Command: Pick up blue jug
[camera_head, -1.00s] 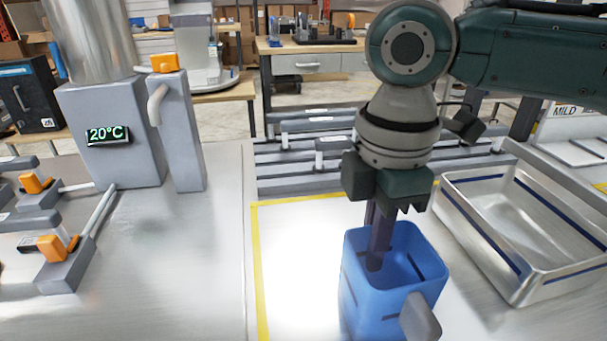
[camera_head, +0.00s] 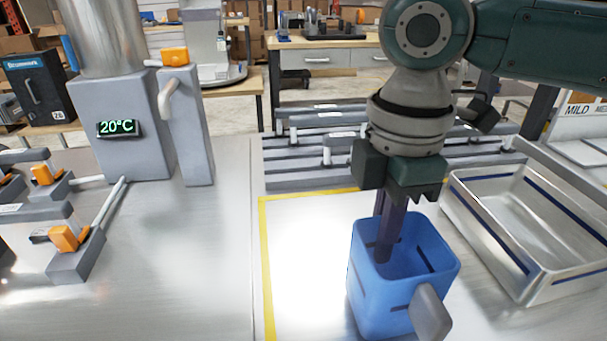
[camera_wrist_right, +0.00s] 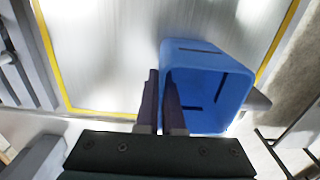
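The blue jug (camera_head: 375,300) stands upright and open-topped on the white, yellow-edged area of the bench. Its grey handle (camera_head: 429,312) points toward the front right. My right gripper (camera_head: 387,255) points down at the jug's rim. In the right wrist view, its two dark fingers (camera_wrist_right: 161,85) are close together with the jug's wall between them, one inside the jug (camera_wrist_right: 217,80) and one outside. They look shut on that wall; the exact contact is hard to see. My left gripper is not in view.
A metal tray (camera_head: 457,210) with blue stripes lies just right of the jug. A grey slatted rack (camera_head: 290,180) is behind it. A dispenser reading 20°C (camera_head: 135,150) and orange-tapped fittings (camera_head: 68,238) stand at the left. Bare metal bench lies between them and the yellow line.

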